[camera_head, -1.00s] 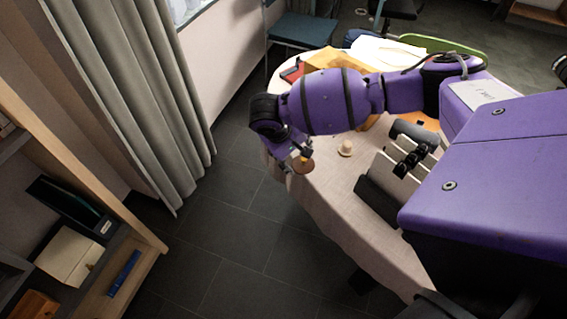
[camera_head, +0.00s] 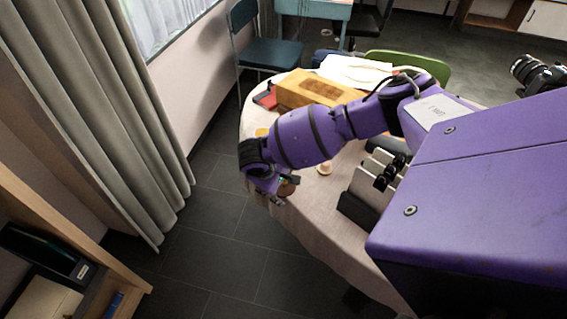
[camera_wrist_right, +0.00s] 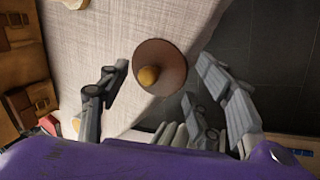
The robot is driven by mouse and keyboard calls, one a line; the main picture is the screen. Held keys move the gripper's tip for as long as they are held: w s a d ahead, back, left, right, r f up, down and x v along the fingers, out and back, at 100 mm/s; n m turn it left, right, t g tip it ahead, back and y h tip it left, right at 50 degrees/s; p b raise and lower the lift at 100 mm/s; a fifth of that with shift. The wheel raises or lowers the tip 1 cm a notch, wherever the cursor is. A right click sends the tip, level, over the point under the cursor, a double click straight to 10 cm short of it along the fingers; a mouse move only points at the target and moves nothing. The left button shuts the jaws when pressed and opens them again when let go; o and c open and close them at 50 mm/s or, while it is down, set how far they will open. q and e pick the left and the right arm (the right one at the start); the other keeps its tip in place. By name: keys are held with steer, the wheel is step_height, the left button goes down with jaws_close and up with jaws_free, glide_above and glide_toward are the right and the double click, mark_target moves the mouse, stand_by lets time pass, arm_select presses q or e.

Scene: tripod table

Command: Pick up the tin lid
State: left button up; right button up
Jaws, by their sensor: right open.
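The tin lid (camera_wrist_right: 174,80) is a brown round disc with a yellow-orange knob (camera_wrist_right: 148,76) on its middle. In the head view the lid (camera_head: 288,187) shows small at the near left edge of the table, partly behind my right gripper (camera_head: 271,190). In the wrist view my right gripper (camera_wrist_right: 163,64) is open, one finger on each side of the lid, with gaps on both sides. The lid overlaps the table's edge in that view; I cannot tell what supports it. My left gripper is not in view.
The round table (camera_head: 312,220) has a pale cloth. A small cream knobbed piece (camera_head: 324,168), a dark rack with pale slabs (camera_head: 362,190) and a wooden box (camera_head: 312,92) stand on it. Dark floor tiles (camera_head: 215,215) lie left of the table; a blue chair (camera_head: 268,52) stands behind.

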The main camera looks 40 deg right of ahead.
steer(key=c, duration=1)
steer(key=shift+r, duration=0.1)
